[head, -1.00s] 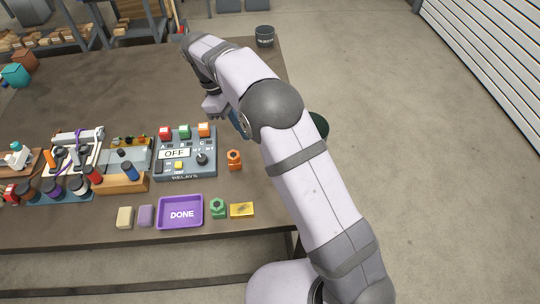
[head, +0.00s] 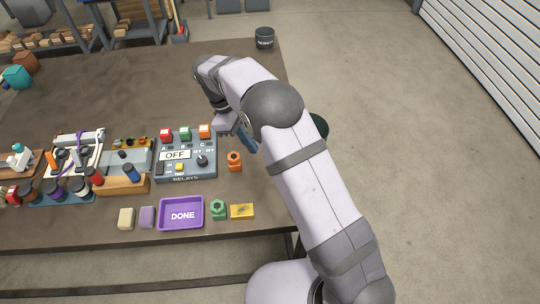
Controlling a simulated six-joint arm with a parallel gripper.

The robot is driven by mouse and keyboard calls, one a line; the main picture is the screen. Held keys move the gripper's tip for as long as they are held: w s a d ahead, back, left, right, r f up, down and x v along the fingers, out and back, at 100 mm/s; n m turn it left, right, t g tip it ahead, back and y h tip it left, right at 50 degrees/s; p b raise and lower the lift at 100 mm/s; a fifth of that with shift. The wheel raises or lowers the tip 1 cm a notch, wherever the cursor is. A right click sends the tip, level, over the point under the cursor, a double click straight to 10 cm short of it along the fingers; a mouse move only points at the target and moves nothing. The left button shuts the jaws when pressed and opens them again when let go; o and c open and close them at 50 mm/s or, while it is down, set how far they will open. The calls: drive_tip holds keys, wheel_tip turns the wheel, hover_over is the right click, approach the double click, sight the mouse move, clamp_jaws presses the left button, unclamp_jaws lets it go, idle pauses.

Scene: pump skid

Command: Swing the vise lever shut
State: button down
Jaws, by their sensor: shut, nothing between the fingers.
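My gripper (head: 227,127) is over the table near the upper right corner of the relay panel. It is shut and no object shows in it. A blue piece (head: 247,140) shows just right of my gripper, partly hidden by my arm. I cannot tell whether it belongs to the vise or whether my gripper touches it. No vise lever can be made out clearly; my arm covers part of the table's right side.
The relay panel (head: 186,170) reads OFF. An orange fitting (head: 234,161) stands right of it. A purple DONE tray (head: 181,226), a green nut (head: 218,209) and a yellow block (head: 242,211) lie in front.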

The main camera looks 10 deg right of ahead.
drive_tip(key=p+x, duration=0.1)
drive_tip(key=x, duration=0.4)
drive_tip(key=shift+s+d+r+p, duration=0.1)
drive_tip(key=shift+s+d+p, duration=0.2)
drive_tip(key=shift+d+p, duration=0.25)
drive_tip(key=shift+s+d+p, duration=0.3)
drive_tip(key=shift+d+p, duration=0.1)
drive_tip(key=shift+d, duration=0.3)
drive_tip(key=shift+s+d, duration=0.2)
drive_tip(key=shift+d, duration=0.35)
drive_tip(key=shift+s, duration=0.1)
